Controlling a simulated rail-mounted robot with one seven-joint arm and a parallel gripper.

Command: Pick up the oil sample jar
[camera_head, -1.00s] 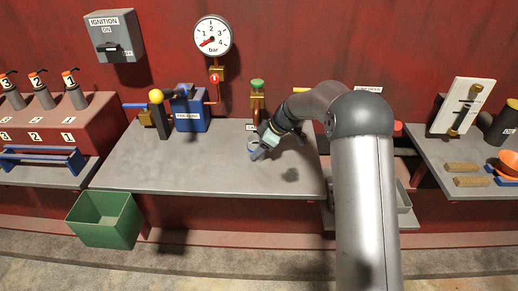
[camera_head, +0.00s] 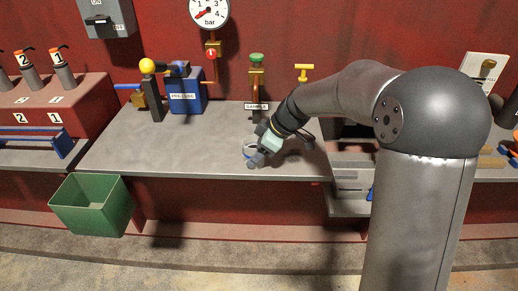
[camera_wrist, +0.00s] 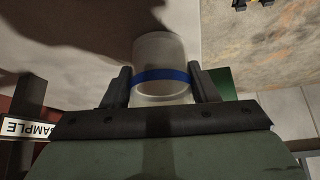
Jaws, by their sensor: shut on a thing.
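The oil sample jar (camera_wrist: 160,55) is a clear, whitish cylinder with a blue band around it. In the wrist view it sits between the two fingers of my gripper (camera_wrist: 162,84), which are shut on its sides. In the head view the small pale jar (camera_head: 250,148) shows at the tip of my gripper (camera_head: 257,151), over the grey bench (camera_head: 160,148). My gripper hides part of it. I cannot tell whether its base touches the bench.
The green-topped sample tap (camera_head: 257,75) and its SAMPLE label (camera_head: 257,106) stand behind my gripper. A blue pre-lube unit (camera_head: 186,95) and yellow-knobbed lever (camera_head: 149,85) stand to the left. A green bin (camera_head: 92,205) hangs below the bench's front left. The bench's middle is clear.

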